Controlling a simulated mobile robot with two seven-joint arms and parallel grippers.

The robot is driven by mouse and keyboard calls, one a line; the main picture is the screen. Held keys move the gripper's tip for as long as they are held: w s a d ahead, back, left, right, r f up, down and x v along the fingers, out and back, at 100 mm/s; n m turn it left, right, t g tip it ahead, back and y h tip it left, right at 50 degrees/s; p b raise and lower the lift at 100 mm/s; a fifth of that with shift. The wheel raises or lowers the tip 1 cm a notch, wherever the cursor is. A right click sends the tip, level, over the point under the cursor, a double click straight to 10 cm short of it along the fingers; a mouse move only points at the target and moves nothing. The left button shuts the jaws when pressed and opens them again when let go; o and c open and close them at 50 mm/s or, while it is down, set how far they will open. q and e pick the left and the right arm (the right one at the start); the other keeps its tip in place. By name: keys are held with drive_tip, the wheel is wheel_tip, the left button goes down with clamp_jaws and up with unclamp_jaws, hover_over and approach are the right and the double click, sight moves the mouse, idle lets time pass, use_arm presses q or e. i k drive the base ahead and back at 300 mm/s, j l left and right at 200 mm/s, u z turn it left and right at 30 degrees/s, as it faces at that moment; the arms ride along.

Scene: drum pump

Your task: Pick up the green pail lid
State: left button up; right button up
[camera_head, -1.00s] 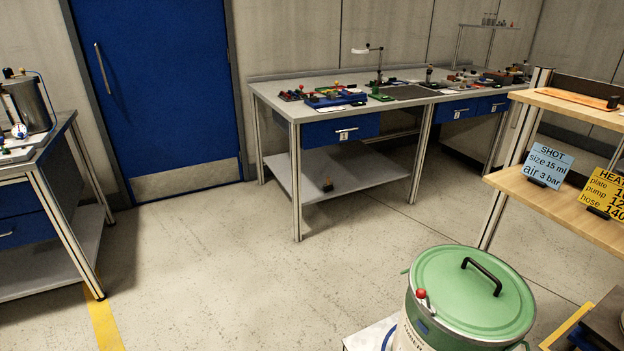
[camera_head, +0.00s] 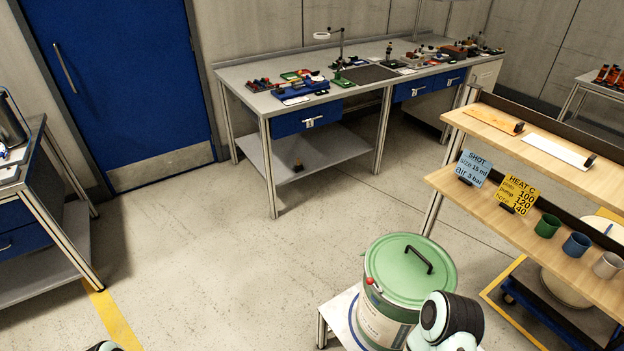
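A black bar handle (camera_head: 419,259) stands on the lid. A red-knobbed part (camera_head: 370,283) is at the lid's left edge. The pail stands on a low white stand (camera_head: 340,311). A white and black part of my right arm shows just in front of the pail and hides its lower right side. A small dark piece of my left arm shows at the bottom edge. Neither gripper can be seen.
A wooden shelf rack (camera_head: 530,196) with sign cards and cups stands right of the pail. A grey workbench (camera_head: 350,85) holding tools is at the back. Another bench (camera_head: 45,240) is at the left. The floor (camera_head: 210,265) between them is clear.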

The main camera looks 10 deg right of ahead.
sight(408, 266)
drive_tip(key=l+z, duration=0.1)
drive_tip(key=z, duration=0.3)
drive_tip(key=i+z, duration=0.1)
drive_tip(key=z, duration=0.3)
drive_tip(key=l+z, duration=0.1)
drive_tip(key=z, duration=0.35)
drive_tip(key=i+j, duration=0.15)
drive_tip(key=j, duration=0.25)
drive_tip(key=i+j+u, duration=0.15)
drive_tip(key=j, duration=0.25)
drive_tip(key=i+j, duration=0.1)
drive_tip(key=j, duration=0.3)
drive_tip(key=i+j+u, duration=0.15)
drive_tip(key=j, duration=0.25)
drive_tip(key=i+j, duration=0.2)
drive_tip(key=j, duration=0.15)
drive_tip(key=l, duration=0.75)
drive_tip(key=i+u, duration=0.05)
